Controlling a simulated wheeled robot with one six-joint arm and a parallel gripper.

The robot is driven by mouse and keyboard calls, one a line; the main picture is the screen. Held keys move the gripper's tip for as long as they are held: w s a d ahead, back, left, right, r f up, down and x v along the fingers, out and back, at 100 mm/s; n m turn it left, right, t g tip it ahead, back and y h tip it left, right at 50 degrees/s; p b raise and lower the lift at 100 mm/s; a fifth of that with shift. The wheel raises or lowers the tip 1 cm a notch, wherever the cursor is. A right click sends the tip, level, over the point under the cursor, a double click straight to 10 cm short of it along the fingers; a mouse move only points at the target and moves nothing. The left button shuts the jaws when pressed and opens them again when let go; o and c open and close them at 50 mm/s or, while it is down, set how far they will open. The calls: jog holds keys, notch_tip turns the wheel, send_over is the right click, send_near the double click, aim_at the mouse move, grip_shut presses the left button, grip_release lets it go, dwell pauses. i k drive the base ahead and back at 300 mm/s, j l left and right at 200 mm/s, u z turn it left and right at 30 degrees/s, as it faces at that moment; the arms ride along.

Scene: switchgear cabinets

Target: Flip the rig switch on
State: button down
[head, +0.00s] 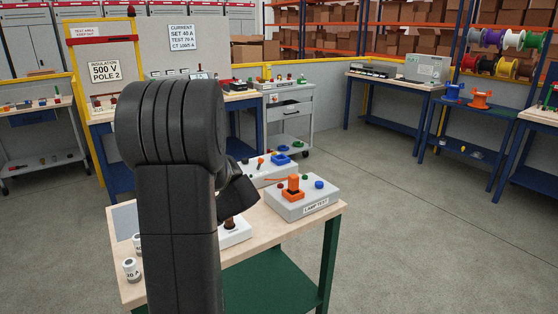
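On the wooden-topped table in front of me, a grey box labelled LAMP TEST (303,199) carries an orange switch-like part (293,187), a blue button (319,184) and a green one. Behind it stands a second grey box (268,176) with a blue part on top. A third, pale box (238,233) with a brown knob (229,223) is partly hidden by my arm. I cannot read which of these is the rig switch, nor any switch's state. My arm fills the left middle, its dark wrist end beside the boxes. My gripper's fingers do not show.
Two small white cylinders (131,270) stand at the table's left edge. A bench with signs stands behind my arm, next to a grey drawer cart (289,110). Blue benches and spool racks line the right. The grey floor (420,230) right of the table is clear.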

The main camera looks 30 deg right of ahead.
aim_at(260, 160)
jog(key=l+z, duration=0.3)
jog(key=i+l+z, duration=0.15)
jog(key=l+z, duration=0.2)
jog(key=i+l+z, duration=0.15)
jog(key=l+z, duration=0.15)
jog(key=i+l+u, duration=0.3)
jog(key=i+l, duration=0.2)
jog(key=i+l+u, duration=0.15)
jog(key=i, duration=0.55)
